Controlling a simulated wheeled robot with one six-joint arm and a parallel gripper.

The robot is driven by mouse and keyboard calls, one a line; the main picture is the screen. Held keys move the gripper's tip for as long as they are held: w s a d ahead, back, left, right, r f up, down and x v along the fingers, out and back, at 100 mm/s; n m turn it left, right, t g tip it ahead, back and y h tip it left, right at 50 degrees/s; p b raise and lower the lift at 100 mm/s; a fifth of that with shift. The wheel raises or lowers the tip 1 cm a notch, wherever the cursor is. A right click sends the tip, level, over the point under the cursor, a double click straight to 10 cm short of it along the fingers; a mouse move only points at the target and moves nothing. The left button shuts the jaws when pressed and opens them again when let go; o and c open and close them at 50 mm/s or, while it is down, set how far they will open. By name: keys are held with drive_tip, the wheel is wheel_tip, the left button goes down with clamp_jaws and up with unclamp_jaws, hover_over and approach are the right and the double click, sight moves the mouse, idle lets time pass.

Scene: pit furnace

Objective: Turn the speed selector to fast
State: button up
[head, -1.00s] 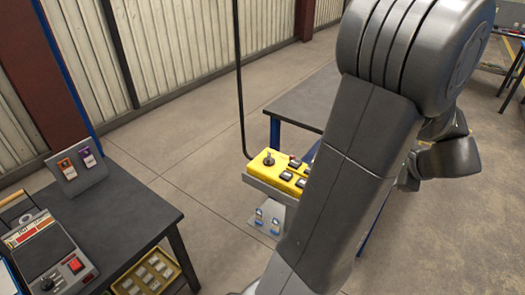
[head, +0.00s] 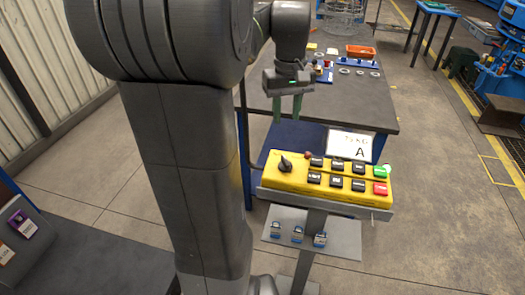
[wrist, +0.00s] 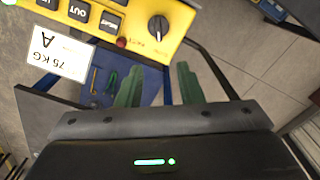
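The speed selector is a black rotary knob (head: 285,164) at the left end of a yellow control box (head: 325,197). In the wrist view the knob (wrist: 158,27) shows a pale pointer line running roughly up and down the picture. Small red lettering beside it is too blurred to read, so I cannot tell its setting. My gripper (head: 287,117) is above and beyond the box in the head view, pointing down. In the wrist view its two green fingers (wrist: 157,75) are apart with nothing between them. The knob appears beyond the fingertips, not touched.
Black, green and red push buttons (head: 338,174) fill the rest of the box. A white "75 kg A" card (head: 350,144) stands behind it. A shelf with small padlock-like items (head: 345,240) is below. A dark workbench (head: 375,107) stands beyond.

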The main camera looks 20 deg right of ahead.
sight(284, 157)
wheel_tip(284, 157, down, 14)
drive_tip(key=shift+s+d+r, duration=0.1)
idle(0.4)
clamp_jaws()
